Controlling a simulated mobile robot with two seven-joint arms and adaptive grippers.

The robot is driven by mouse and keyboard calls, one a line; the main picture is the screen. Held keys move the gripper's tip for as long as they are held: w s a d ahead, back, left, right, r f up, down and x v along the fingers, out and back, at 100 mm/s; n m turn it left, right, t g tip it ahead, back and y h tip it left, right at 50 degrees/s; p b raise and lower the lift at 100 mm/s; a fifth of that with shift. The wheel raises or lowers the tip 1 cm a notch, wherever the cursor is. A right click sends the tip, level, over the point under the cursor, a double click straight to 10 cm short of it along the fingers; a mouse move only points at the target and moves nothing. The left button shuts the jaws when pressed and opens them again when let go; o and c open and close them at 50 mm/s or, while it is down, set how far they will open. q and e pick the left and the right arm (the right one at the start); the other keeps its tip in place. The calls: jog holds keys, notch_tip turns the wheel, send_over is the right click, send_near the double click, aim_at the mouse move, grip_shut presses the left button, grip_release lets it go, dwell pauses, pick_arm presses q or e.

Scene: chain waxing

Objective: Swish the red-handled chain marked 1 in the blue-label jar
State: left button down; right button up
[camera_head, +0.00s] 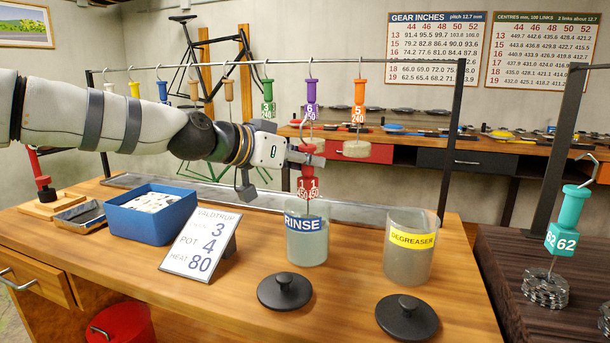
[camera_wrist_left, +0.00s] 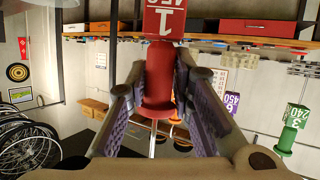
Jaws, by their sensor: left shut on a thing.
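My left gripper (camera_head: 308,158) is shut on the red handle marked 1 (camera_head: 308,186), above the blue-label RINSE jar (camera_head: 307,242). In the left wrist view the red handle (camera_wrist_left: 158,85) sits between both finger pads. The handle's tag is just over the jar's mouth. The chain under it is not clearly visible; I cannot tell how deep it hangs in the jar's cloudy liquid. The jar stands upright and open on the wooden bench. My right gripper is not in view.
A yellow-label DEGREASER jar (camera_head: 410,248) stands right of the RINSE jar. Two black lids (camera_head: 284,291) lie in front. A sign (camera_head: 200,243) and a blue bin (camera_head: 150,216) are left. Purple (camera_head: 310,99) and orange (camera_head: 359,101) handles hang from the rail behind.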

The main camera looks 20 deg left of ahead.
aim_at(301, 180)
pick_arm(q)
jog(key=shift+w+f+b, duration=0.1)
jog(key=shift+f+b, duration=0.2)
jog(key=shift+f, duration=1.8)
notch_tip(301, 180, up, 15)
jog(key=shift+f, duration=0.1)
dwell(0.6)
